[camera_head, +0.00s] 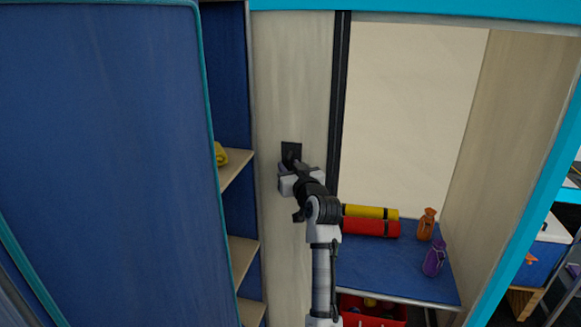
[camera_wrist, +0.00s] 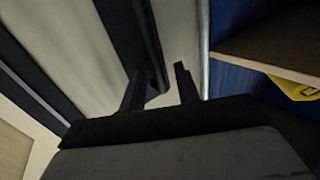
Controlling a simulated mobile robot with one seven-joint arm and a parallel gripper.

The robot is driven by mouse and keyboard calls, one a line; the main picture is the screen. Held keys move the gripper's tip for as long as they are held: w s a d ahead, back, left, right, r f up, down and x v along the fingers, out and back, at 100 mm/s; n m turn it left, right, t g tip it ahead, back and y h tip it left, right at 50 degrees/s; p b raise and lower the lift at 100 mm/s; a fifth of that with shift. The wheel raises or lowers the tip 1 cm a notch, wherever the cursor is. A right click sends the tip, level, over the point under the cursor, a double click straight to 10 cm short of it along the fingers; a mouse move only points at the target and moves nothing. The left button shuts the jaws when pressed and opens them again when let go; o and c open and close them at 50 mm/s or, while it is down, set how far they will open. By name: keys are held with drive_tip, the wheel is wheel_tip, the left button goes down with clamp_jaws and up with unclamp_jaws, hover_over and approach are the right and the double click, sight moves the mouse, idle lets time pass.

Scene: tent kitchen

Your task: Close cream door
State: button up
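The cream door (camera_head: 290,80) is a tall pale panel in the middle of the head view, with a dark strip along its right edge. To its right the compartment stands open. A dark handle (camera_head: 291,150) sits on the door. My gripper (camera_head: 290,165) is at this handle and partly hides it. In the wrist view, my gripper's two dark fingers (camera_wrist: 160,88) are apart. A dark bar (camera_wrist: 145,40), which looks like the handle, runs up to the space between them, against the cream door surface (camera_wrist: 182,35). I cannot tell whether the fingers touch it.
The open compartment holds yellow (camera_head: 370,211) and red rolls (camera_head: 370,227), an orange bottle (camera_head: 426,224) and a purple bottle (camera_head: 434,258) on a blue shelf. Left of the door are open shelves (camera_head: 236,165) with a yellow item (camera_head: 221,153). A large blue panel (camera_head: 105,160) fills the left.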

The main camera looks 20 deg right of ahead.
clamp_jaws()
idle(0.4)
